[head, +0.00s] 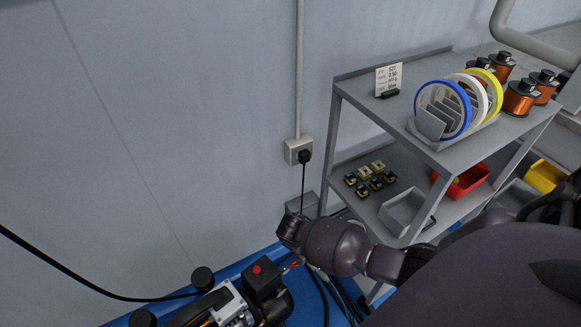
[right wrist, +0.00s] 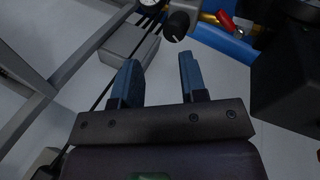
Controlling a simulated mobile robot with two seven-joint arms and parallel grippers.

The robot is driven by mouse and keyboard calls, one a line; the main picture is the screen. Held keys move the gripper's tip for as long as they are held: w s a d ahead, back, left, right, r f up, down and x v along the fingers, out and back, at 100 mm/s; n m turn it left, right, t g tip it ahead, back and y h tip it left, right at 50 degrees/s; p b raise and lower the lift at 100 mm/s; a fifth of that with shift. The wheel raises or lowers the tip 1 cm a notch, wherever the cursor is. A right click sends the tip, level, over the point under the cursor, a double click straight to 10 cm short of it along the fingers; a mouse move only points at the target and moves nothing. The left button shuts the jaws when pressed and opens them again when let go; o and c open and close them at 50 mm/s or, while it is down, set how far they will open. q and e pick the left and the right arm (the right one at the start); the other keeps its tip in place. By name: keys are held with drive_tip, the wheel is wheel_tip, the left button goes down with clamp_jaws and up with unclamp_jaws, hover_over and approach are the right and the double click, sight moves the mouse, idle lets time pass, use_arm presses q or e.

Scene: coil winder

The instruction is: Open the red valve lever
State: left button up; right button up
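The red valve lever (right wrist: 225,20) shows in the right wrist view at the upper right, beside the blue tank (right wrist: 228,42) of the compressor. In the head view a small bit of red (head: 291,267) shows beside the compressor's black switch box, close to my right arm. My right gripper (right wrist: 160,75) has its two blue-grey fingers spread, with nothing between them. The lever lies beyond the fingertips and to the right, apart from them. In the head view my right arm hides the gripper fingers. My left gripper is in neither view.
A grey shelf cart (head: 438,157) with tape rolls, copper coils and bins stands at the right. A wall socket (head: 298,151) with a black plug and hanging cable is behind my arm. A black rounded knob (right wrist: 178,24) sits ahead of the fingers, near a grey box (right wrist: 126,50).

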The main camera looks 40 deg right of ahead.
sight(292, 265)
drive_tip(key=a+n+g+y, duration=0.2)
drive_tip(key=a+n+y, duration=0.3)
drive_tip(key=n, duration=0.4)
drive_tip(key=shift+h, duration=0.3)
drive_tip(key=f+b, duration=0.1)
drive_tip(key=f, duration=0.2)
drive_tip(key=f+b, duration=0.2)
drive_tip(key=f, duration=0.1)
drive_tip(key=f+b, duration=0.1)
drive_tip(key=f, duration=0.2)
drive_tip(key=shift+s+d+f+b, duration=0.15)
drive_tip(key=shift+s+b, duration=0.2)
drive_tip(key=shift+f, duration=0.1)
drive_tip(key=shift+w, duration=0.15)
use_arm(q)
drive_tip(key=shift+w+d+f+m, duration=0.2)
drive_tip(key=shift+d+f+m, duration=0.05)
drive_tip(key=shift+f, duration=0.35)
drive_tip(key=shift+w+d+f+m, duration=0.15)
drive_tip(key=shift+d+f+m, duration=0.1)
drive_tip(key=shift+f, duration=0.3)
use_arm(e)
clamp_jaws()
